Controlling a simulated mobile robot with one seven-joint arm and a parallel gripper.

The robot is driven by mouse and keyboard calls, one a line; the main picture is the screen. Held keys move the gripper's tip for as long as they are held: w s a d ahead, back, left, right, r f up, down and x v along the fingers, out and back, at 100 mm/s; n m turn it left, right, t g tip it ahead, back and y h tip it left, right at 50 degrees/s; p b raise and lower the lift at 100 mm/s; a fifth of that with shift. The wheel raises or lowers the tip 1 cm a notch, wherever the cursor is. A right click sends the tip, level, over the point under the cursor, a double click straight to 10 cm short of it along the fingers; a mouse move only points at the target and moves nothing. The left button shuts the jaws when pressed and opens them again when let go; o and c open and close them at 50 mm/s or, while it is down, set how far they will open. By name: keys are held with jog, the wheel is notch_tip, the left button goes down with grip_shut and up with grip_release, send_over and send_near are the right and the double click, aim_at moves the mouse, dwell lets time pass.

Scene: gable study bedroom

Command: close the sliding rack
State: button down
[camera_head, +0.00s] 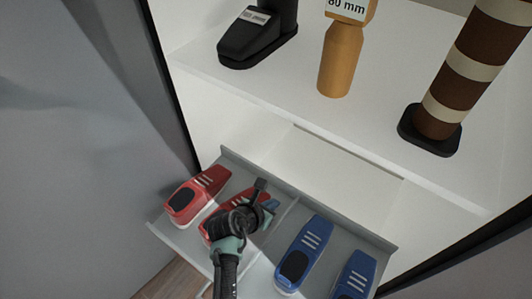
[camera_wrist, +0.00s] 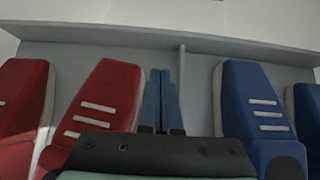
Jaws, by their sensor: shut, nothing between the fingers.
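The sliding rack (camera_head: 385,240) is a shallow grey tray, pulled out from the bottom of a white cabinet. It holds a pair of red shoes (camera_head: 197,194) on the left and a pair of blue shoes (camera_head: 306,254) on the right, with a low divider (camera_head: 283,226) between. My gripper (camera_head: 262,191) is over the rack near the middle, above the inner red shoe, which it partly hides. In the wrist view, my gripper's fingers (camera_wrist: 160,100) are together and empty, between the red shoe (camera_wrist: 103,105) and the blue shoe (camera_wrist: 256,110). The rack's back wall (camera_wrist: 120,38) lies ahead; contact is unclear.
A shelf (camera_head: 285,90) above the rack holds a black object (camera_head: 250,40), an orange bottle-like object (camera_head: 341,62) and a brown-and-cream striped column (camera_head: 465,75). A grey panel (camera_head: 80,130) stands at the left. Wooden floor (camera_head: 172,282) shows below the rack.

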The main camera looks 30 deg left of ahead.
aim_at(288, 190)
jog(key=w, duration=0.1)
jog(key=w+f+b, duration=0.1)
jog(key=w+b, duration=0.1)
jog(key=w, duration=0.1)
jog(key=shift+d+f, duration=0.1)
jog(key=shift+f, duration=0.25)
jog(key=shift+w+r, duration=0.1)
jog(key=shift+w, duration=0.55)
jog(key=shift+w+r, duration=0.1)
jog(key=shift+w, duration=0.1)
